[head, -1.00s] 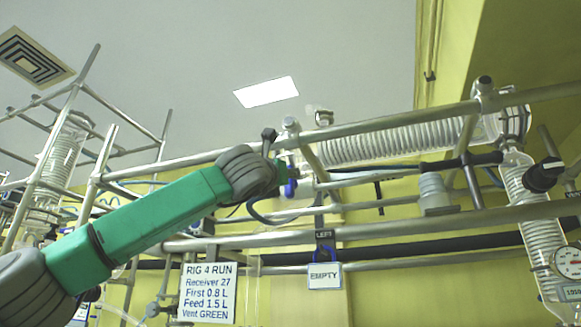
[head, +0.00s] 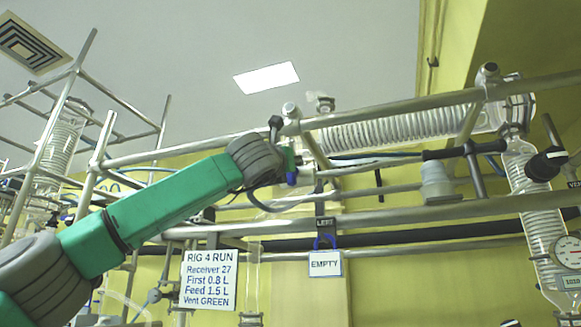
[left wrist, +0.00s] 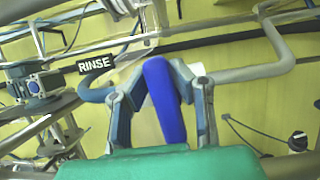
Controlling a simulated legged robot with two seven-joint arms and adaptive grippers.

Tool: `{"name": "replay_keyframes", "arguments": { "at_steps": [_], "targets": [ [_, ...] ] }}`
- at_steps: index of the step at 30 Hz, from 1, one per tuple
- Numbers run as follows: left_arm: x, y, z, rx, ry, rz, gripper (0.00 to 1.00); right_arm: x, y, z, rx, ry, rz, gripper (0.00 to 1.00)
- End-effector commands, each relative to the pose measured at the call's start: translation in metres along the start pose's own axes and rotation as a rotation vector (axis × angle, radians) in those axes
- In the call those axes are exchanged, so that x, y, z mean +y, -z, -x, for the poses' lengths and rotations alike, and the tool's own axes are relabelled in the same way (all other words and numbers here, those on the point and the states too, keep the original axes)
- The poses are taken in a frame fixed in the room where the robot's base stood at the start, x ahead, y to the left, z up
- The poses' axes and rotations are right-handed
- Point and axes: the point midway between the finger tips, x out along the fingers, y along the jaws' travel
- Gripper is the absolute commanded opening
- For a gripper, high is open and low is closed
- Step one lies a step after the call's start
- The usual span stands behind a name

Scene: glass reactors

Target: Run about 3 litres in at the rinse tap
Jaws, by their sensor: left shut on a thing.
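My left gripper (left wrist: 160,95) is shut on a blue lever handle (left wrist: 166,100), which stands between its two fingers and leans slightly to the left at its top. A black tag reading RINSE (left wrist: 96,64) is just left of the fingers, by a blue hose. In the head view my left gripper (head: 288,160) is up at the upper rails, and a bit of the blue handle (head: 291,177) shows below it. The tap body is mostly hidden by the gripper. I see no liquid level clearly. My right gripper is not in view.
A sign (head: 210,278) reads Receiver 27, First 0.8 L, Feed 1.5 L, Vent GREEN. An EMPTY tag (head: 325,263) hangs under a LEFT label (head: 325,224). Metal rails (head: 440,212), a glass coil condenser (head: 400,128) and a gauge (head: 568,250) crowd the right.

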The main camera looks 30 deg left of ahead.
Motion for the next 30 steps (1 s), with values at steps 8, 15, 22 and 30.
{"name": "replay_keyframes", "arguments": {
  "at_steps": [8, 15, 22, 30],
  "targets": [
    [0.002, 0.004, 0.002, 0.0, -0.048, 0.119, 0.0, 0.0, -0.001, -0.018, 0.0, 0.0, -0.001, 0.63],
    [0.006, 0.004, 0.002, -0.001, -0.129, 0.313, 0.0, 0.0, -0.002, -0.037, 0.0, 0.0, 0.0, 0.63],
    [0.01, 0.004, 0.003, 0.0, -0.214, 0.517, 0.0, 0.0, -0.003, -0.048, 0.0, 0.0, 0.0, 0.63],
    [0.016, 0.005, 0.003, -0.001, -0.311, 0.75, 0.0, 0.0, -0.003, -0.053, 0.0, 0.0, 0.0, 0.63]
  ]
}}
